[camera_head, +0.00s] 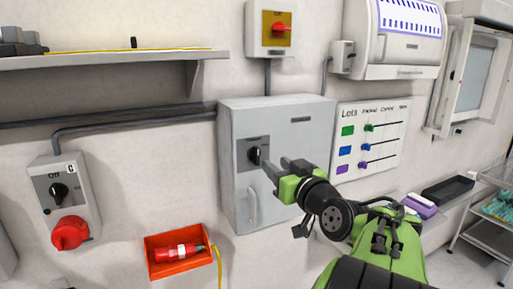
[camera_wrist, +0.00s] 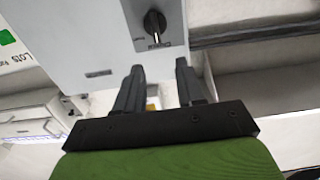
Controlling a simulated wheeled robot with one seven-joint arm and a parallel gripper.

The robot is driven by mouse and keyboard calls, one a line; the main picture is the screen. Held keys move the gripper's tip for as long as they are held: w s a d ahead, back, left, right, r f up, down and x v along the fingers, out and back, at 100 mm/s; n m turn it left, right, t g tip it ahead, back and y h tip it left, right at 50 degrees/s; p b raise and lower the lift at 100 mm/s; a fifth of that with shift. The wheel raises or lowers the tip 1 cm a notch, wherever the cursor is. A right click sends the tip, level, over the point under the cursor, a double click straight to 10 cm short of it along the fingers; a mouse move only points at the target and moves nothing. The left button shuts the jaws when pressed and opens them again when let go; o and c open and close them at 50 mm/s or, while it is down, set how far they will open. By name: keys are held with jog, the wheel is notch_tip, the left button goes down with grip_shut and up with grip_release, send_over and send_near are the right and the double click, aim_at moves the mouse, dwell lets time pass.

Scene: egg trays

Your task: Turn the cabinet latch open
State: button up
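The grey cabinet (camera_head: 290,118) is on the wall in the middle of the head view; its front also shows in the wrist view (camera_wrist: 105,35). Its black latch knob (camera_head: 255,155) sits on a dark plate on the door, above a pale handle (camera_head: 253,205). In the wrist view the knob (camera_wrist: 155,24) is just beyond my fingertips, near the top edge. My gripper (camera_head: 277,170) is at the cabinet front, just right of and below the knob. In the wrist view its two dark fingers (camera_wrist: 158,80) are apart with nothing between them, and they appear not to touch the knob.
A grey switch box (camera_head: 62,200) with a black knob and red plug is at left. An orange-red bin (camera_head: 178,250) holds a red connector below. A yellow box with a red switch (camera_head: 278,30) is above the cabinet. A lots board (camera_head: 370,140) hangs at right.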

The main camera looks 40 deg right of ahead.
aim_at(258, 149)
jog(key=p+x, duration=0.2)
jog(key=x, duration=0.7)
jog(key=shift+w+d+p, duration=0.25)
jog(key=shift+w+p, duration=0.05)
jog(key=shift+p, duration=0.05)
jog(key=shift+w+d, duration=0.2)
jog(key=shift+w, duration=0.25)
jog(key=shift+s, duration=0.1)
grip_shut()
